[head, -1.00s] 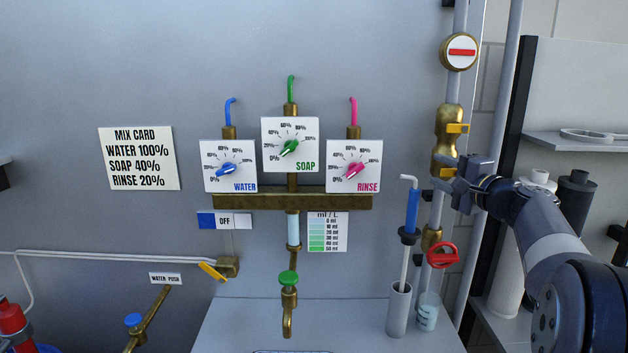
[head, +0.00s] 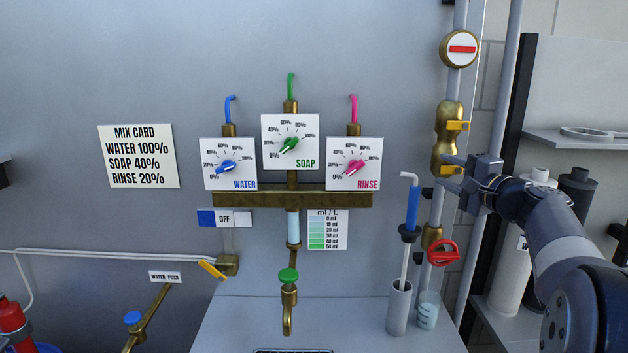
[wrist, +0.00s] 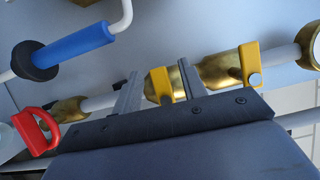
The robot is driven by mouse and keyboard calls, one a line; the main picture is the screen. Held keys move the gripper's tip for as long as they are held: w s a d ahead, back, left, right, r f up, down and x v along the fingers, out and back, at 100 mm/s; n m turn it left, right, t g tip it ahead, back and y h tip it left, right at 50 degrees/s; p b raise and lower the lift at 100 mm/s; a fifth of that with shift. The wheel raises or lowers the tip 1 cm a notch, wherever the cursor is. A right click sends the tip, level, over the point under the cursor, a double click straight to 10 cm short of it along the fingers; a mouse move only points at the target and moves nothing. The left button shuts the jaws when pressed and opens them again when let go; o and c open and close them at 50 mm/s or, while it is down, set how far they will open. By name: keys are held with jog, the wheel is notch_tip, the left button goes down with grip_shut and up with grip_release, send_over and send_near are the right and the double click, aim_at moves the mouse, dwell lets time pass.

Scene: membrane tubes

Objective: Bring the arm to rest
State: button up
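My gripper (head: 452,172) is at the right of the head view, beside the brass valve body (head: 444,140) on the vertical pipe. In the wrist view my gripper (wrist: 157,70) has its two fingers apart, with nothing seen held. A lower yellow handle (wrist: 161,86) shows between the fingers in the wrist view; I cannot tell whether they touch it. An upper yellow handle (head: 458,126) sits above the fingers in the head view. My arm comes in from the lower right.
A red valve handle (head: 443,252) and a blue-gripped tool (head: 411,210) in a grey holder (head: 398,308) are below my gripper. A small beaker (head: 428,310) stands beside the holder. A shelf (head: 585,141) and bottles are at the right. The wall further left holds three dials.

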jog(key=shift+x, duration=1.1)
jog(key=n+p, duration=0.2)
jog(key=p, duration=0.1)
jog(key=shift+s+g, duration=0.2)
jog(key=shift+g, duration=0.1)
jog(key=shift+d+f+n+g+h+p, duration=0.1)
jog(key=shift+f+n+g+h+p, duration=0.25)
jog(key=shift+n+p, duration=0.6)
jog(key=shift+f+p, duration=0.3)
